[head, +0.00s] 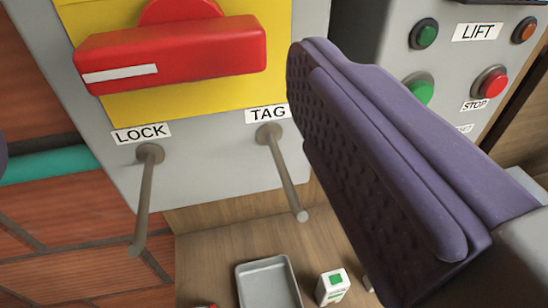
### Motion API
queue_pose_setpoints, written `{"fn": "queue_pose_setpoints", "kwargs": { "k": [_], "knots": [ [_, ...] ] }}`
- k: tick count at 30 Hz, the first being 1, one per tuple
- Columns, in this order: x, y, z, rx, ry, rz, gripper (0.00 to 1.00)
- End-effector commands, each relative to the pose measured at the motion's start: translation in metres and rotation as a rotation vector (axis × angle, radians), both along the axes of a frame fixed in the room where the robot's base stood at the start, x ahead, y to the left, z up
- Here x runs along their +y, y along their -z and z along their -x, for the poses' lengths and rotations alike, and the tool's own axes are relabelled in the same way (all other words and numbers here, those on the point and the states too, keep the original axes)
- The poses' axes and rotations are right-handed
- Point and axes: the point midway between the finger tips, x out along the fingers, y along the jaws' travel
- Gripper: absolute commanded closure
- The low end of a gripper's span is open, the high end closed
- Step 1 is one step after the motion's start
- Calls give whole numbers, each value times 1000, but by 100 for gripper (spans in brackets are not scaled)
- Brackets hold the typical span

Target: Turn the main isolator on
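The main isolator is a red rotary handle (170,52) on a yellow plate (195,107), fixed to a grey box (215,160). The handle lies nearly level, with a white stripe at its left end. My gripper (150,118) is open and empty. Its right purple finger reaches up just right of the handle, and only a dark sliver of the other finger shows at the left edge. The handle shows between them in the picture; no contact is visible. The top of the isolator is cut off.
Metal pegs marked LOCK (146,195) and TAG (285,175) stick out below the handle. A panel with LIFT and STOP buttons (490,83) stands at right. A grey tray (268,283) and a small white-and-green box (333,286) sit below. A teal pipe (50,166) crosses brick at left.

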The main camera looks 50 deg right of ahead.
Motion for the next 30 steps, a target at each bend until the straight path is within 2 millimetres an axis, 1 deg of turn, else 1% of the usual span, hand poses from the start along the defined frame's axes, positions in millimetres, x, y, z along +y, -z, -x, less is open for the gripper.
{"fn": "queue_pose_setpoints", "kwargs": {
  "k": [2, 4, 12, 15, 19, 25, 26, 27, 29, 30],
  "knots": [
    [-7, 5, 1, 5, 29, 13, 0],
    [-13, 6, -4, 5, 36, 18, 0],
    [-38, 6, -44, 4, 31, 17, 0],
    [-44, 5, -54, 3, 30, 16, 0],
    [-48, 5, -59, 3, 29, 15, 0],
    [-48, 4, -60, 2, 28, 16, 0],
    [-48, 4, -60, 2, 28, 16, 2],
    [-48, 4, -60, 2, 28, 16, 12],
    [-47, 4, -60, 2, 27, 16, 25],
    [-47, 4, -60, 2, 27, 16, 34]
  ]
}}
